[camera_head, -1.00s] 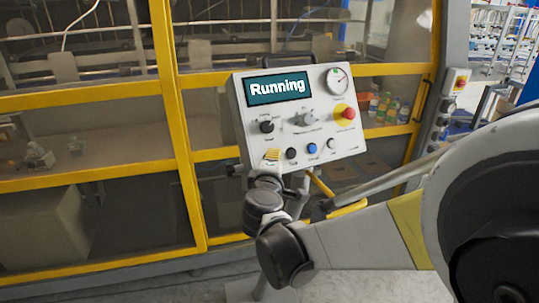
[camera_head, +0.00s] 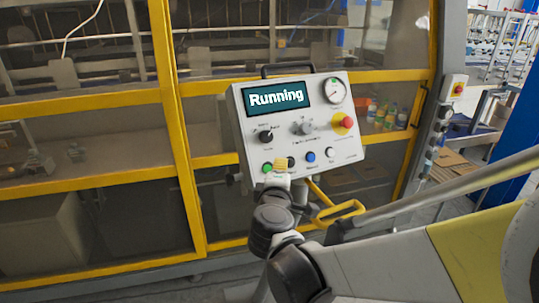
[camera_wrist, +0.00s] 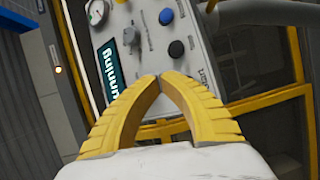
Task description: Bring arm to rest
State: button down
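My gripper (camera_wrist: 160,80) is shut, its two yellow fingertips meeting with nothing visible between them. In the head view my gripper (camera_head: 281,163) is in front of the lower left of the grey control panel (camera_head: 240,130), beside the green button (camera_head: 267,168). It partly overlaps the black button there. I cannot tell whether the fingertips touch the panel. The panel's display (camera_head: 276,95) reads "Running". In the wrist view the display (camera_wrist: 109,70) and a blue button (camera_wrist: 176,48) lie beyond the fingertips.
A red emergency stop (camera_head: 346,121), knobs and a gauge (camera_head: 335,91) are on the panel. A yellow-framed machine enclosure (camera_head: 180,130) stands behind it. A yellow handle (camera_head: 338,213) on a grey bar is close to my arm. A second control post (camera_head: 447,105) stands at the right.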

dwell(0.3)
jog(key=s+d+f+m+g+h+b, duration=0.1)
jog(key=s+d+f+m+g+b, duration=0.15)
jog(key=s+d+m, duration=0.4)
jog(key=s+d+f+m+g+h+b, duration=0.1)
jog(key=s+d+f+m+g+b, duration=0.2)
jog(key=d, duration=0.6)
jog(key=s+f+m+g+y+b, duration=0.1)
jog(key=s+f+m+g+y, duration=0.1)
jog(key=s+f, duration=0.3)
jog(key=s+d+f+m+g+y+b, duration=0.1)
jog(key=s+f+m, duration=0.3)
jog(key=s, duration=0.7)
jog(key=shift+s+d+f+m+g+y+b, duration=0.3)
jog(key=shift+s+f+m+g+y, duration=0.1)
jog(key=shift+f+g, duration=0.1)
